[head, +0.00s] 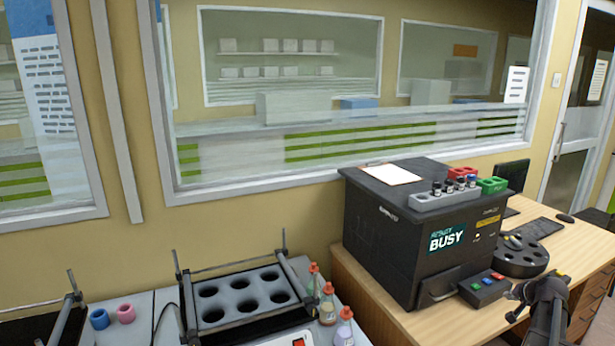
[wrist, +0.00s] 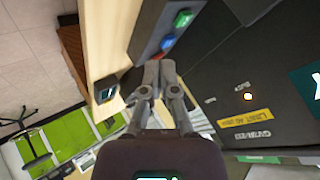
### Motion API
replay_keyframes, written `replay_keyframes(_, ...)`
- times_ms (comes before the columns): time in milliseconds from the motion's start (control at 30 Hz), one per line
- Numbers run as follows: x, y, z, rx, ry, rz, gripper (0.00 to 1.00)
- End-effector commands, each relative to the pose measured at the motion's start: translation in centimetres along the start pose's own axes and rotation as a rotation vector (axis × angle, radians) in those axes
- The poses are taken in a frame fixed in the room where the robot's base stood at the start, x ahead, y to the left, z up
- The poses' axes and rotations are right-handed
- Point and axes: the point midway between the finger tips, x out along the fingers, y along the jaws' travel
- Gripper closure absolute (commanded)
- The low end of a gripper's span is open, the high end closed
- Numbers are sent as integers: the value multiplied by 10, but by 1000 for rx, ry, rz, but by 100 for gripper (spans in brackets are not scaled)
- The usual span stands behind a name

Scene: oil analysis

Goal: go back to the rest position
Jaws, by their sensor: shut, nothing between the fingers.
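My gripper (wrist: 158,68) is shut and empty in the wrist view, its two fingertips together. It points toward the button box (wrist: 170,40), whose green, blue and red buttons show just beyond the tips. In the head view my gripper (head: 522,298) is at the lower right, over the wooden desk, just right of the button box (head: 485,288). The black analyser (head: 385,240) stands left of it, with a "BUSY" screen (head: 447,240) on its front. I cannot tell the exact gap between the fingertips and the box.
A grey rack (head: 445,198) of vials and a green holder (head: 492,185) stand on the analyser. A round black holder (head: 522,262) is close behind my gripper on the desk (head: 425,325). A block with round wells (head: 245,297) and small bottles (head: 327,312) are at left.

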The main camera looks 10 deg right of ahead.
Motion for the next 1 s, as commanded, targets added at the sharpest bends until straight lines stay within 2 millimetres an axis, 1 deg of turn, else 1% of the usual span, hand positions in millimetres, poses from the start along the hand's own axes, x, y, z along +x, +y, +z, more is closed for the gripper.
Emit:
replay_keyframes(133,0,0,0,0,0,0,100)
replay_keyframes(467,5,-32,25,-43,-53,-2,100)
replay_keyframes(567,6,-44,35,-60,-74,-3,100)
replay_keyframes(767,8,-73,62,-106,-129,0,100)
replay_keyframes(867,7,-92,81,-139,-168,3,100)
replay_keyframes(967,6,-117,108,-184,-219,7,100)
replay_keyframes(1000,5,-127,119,-203,-240,9,100)
